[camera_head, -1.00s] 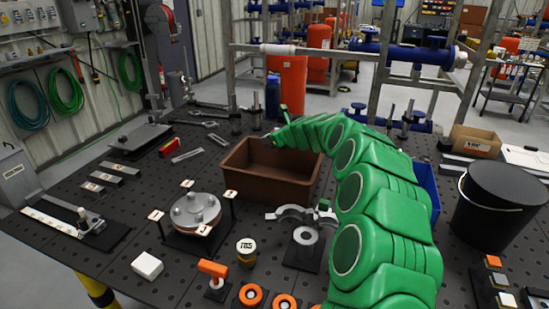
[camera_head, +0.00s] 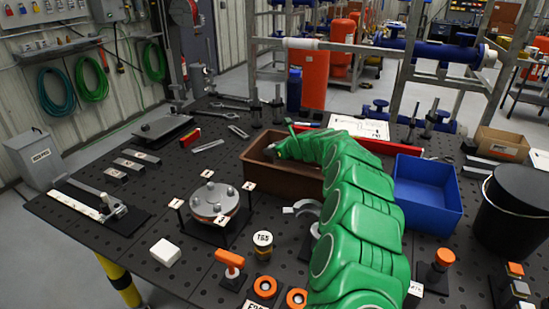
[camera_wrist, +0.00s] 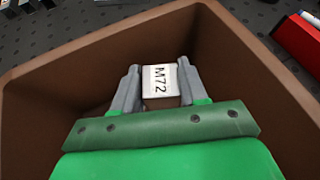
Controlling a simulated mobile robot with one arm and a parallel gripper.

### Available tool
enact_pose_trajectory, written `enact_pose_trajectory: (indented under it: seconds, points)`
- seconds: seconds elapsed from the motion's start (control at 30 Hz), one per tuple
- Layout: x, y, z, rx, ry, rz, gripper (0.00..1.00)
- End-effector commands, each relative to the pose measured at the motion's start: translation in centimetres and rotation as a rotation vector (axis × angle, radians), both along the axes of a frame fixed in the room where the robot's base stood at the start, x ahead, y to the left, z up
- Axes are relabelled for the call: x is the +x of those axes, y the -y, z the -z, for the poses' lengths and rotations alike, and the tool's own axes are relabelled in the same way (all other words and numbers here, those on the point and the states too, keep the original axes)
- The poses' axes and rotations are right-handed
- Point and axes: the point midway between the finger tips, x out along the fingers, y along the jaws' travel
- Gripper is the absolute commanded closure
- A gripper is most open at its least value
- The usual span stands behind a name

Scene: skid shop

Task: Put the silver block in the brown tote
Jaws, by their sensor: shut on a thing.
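The brown tote (camera_head: 262,180) stands on the dark perforated table in the head view, partly covered by my green arm. In the wrist view its brown walls (camera_wrist: 50,75) surround my gripper. In the head view my gripper (camera_head: 272,150) reaches into the left part of the tote, and the block cannot be made out there.
A blue bin (camera_head: 428,195) stands right of the arm. A red bar (camera_head: 350,143) lies behind the tote. A round flanged fixture (camera_head: 213,203) stands front left, near a white block (camera_head: 165,252). A black bucket (camera_head: 510,215) is at the far right.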

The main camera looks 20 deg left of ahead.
Motion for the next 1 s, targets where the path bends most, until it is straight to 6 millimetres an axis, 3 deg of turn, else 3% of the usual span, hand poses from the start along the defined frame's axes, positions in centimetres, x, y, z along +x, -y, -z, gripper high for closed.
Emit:
enact_pose_trajectory:
  seconds: [0.17,0.5,0.93,0.97,1.0]
  points:
    - [0.0,0.1,0.5,0.001,0.000,0.001,1.00]
    - [0.0,0.0,3.5,0.001,0.002,0.000,1.00]
    - [0.1,0.1,4.0,0.001,0.001,0.002,1.00]
    - [0.1,0.1,4.0,0.001,0.001,0.002,0.53]
    - [0.1,0.1,3.9,0.001,0.001,0.002,0.47]
